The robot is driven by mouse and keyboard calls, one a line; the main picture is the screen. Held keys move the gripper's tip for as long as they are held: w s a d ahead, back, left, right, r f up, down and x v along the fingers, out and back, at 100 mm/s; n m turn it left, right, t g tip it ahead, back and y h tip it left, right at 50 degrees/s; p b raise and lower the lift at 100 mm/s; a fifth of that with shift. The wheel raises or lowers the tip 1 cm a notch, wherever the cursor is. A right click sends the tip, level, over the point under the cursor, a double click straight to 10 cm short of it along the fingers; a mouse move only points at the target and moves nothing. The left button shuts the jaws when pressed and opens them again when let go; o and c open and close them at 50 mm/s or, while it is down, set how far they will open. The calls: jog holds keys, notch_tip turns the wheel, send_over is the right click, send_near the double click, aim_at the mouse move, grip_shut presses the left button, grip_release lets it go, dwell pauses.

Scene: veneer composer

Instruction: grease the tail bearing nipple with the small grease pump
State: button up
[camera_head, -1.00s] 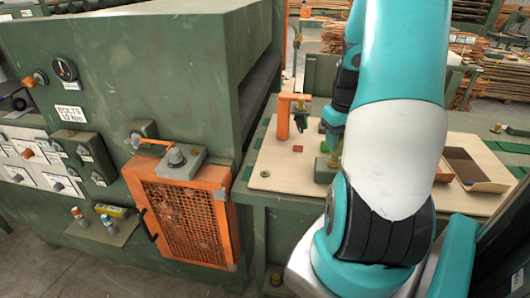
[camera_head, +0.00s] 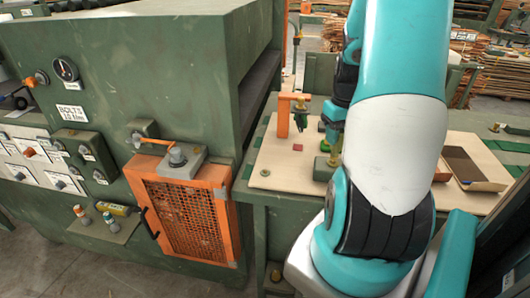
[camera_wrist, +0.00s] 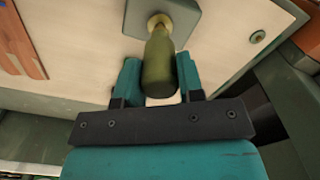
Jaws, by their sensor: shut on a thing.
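My gripper (camera_wrist: 160,82) is shut on an olive-green cylinder, which looks like the small grease pump (camera_wrist: 159,68). One teal finger is on each side of it. The far end of the cylinder meets or overlaps a round brass fitting (camera_wrist: 158,20) on a grey-green block (camera_wrist: 185,14). I cannot tell whether they touch. The fitting may be the tail bearing nipple, but it is mostly hidden behind the cylinder. In the head view the green block (camera_head: 322,171) stands on the pale board, partly behind my arm, with my gripper above it.
The pale board (camera_head: 280,178) lies on a green bench. An orange post (camera_head: 283,117) and a small red piece (camera_head: 298,148) are left of the block. An open box (camera_head: 478,184) is to the right. The large green machine (camera_head: 190,75) with an orange mesh guard (camera_head: 185,215) stands left.

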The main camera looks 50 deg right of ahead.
jog(key=shift+r+p, duration=1.05)
jog(key=shift+r, duration=0.25)
